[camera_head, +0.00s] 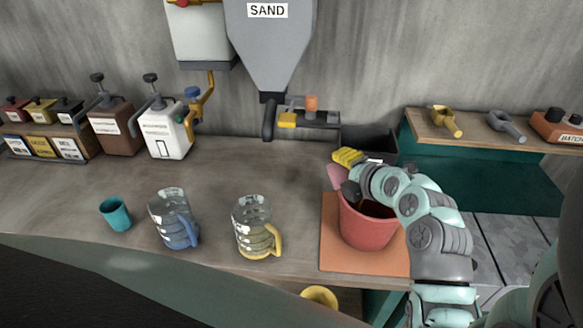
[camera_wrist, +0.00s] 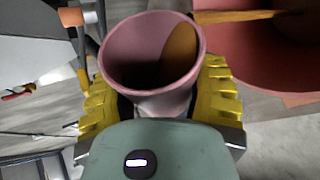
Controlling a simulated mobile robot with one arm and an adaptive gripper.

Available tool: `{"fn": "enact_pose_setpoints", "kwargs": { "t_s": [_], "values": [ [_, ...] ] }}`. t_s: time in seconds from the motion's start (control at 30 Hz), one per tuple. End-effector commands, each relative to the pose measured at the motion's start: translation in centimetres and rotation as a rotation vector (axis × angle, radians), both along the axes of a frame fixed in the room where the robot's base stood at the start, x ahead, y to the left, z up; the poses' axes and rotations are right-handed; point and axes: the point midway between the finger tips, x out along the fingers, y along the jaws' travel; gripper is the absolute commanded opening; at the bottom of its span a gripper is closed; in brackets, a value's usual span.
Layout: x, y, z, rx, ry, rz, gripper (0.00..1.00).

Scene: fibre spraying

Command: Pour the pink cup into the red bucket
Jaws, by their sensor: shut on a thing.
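The pink cup (camera_head: 336,176) is held at the left side of the red bucket (camera_head: 368,230), about level with its rim, and is partly hidden by my gripper. My gripper (camera_head: 350,160) has yellow fingers and is shut on the cup. In the wrist view the pink cup (camera_wrist: 150,55) is between the yellow fingers (camera_wrist: 160,100). Its inside is dark, with an orange-brown patch at the right wall. The red bucket (camera_wrist: 262,48) lies to the right of the cup there, with a brown bar across its opening. The bucket's contents are mostly hidden by my arm.
The bucket stands on an orange mat (camera_head: 340,262). A yellow-handled jug (camera_head: 252,225), a blue-handled jug (camera_head: 172,218) and a teal cup (camera_head: 115,214) stand to the left. A sand hopper (camera_head: 270,50) hangs above the bench. A black bin (camera_head: 365,142) is behind the bucket.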

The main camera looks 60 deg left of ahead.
Motion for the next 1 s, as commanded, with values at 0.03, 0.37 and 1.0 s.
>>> {"fn": "enact_pose_setpoints", "kwargs": {
  "t_s": [0.03, 0.37, 1.0],
  "values": [
    [0.10, -0.05, 0.19, 0.003, 0.005, -0.003, 0.19],
    [0.23, -0.06, -0.07, 0.021, 0.035, -0.003, 0.19],
    [1.02, -0.43, -0.32, 0.053, 0.100, -0.004, 0.19]
  ]
}}
